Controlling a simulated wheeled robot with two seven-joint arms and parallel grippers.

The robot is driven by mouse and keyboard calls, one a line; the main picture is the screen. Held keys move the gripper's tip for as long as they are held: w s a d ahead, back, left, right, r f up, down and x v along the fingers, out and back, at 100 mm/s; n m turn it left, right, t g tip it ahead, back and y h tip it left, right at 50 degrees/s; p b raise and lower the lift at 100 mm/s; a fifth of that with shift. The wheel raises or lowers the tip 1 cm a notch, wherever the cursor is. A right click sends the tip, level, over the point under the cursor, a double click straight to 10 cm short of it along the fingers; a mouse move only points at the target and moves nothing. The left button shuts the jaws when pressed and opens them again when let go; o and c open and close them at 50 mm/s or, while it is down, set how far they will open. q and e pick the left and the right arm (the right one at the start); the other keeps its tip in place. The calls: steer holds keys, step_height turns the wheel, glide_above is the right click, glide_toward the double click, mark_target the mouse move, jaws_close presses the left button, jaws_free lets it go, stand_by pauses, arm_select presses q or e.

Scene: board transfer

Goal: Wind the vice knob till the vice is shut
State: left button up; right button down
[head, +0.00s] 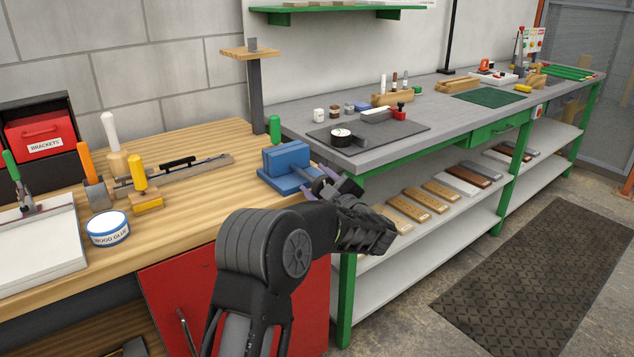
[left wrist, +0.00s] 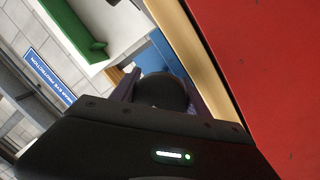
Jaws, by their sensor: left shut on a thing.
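The blue vice (head: 287,160) sits at the right front corner of the wooden bench, its screw side facing my left gripper (head: 329,188). The dark round vice knob (left wrist: 162,92) lies between the two purple-grey fingers in the left wrist view. My left gripper is shut on this knob, with one finger on each side. In the head view the fingers and hand partly hide the knob. Part of the blue vice (left wrist: 160,52) shows behind the knob in the left wrist view. The gap between the vice jaws is too small to judge. My right gripper is out of view.
A red cabinet front (head: 185,290) is below. A grey bench (head: 350,155) with a green frame stands behind to the right.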

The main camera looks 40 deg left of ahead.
arm_select(q)
steer(key=m+p, duration=0.1)
steer(key=p, duration=0.1)
steer(key=m+p, duration=0.1)
steer(key=p, duration=0.1)
steer(key=shift+r+m, duration=0.3)
steer(key=shift+m, duration=0.1)
steer(key=shift+f+p, duration=0.15)
steer(key=shift+p, duration=0.25)
steer(key=shift+f, duration=0.2)
steer(key=o, duration=1.1)
steer(key=v, duration=0.8)
steer(key=shift+r+b, duration=0.15)
steer(key=shift+b, duration=0.25)
steer(key=shift+w+m, duration=0.1)
steer(key=shift+m, duration=0.2)
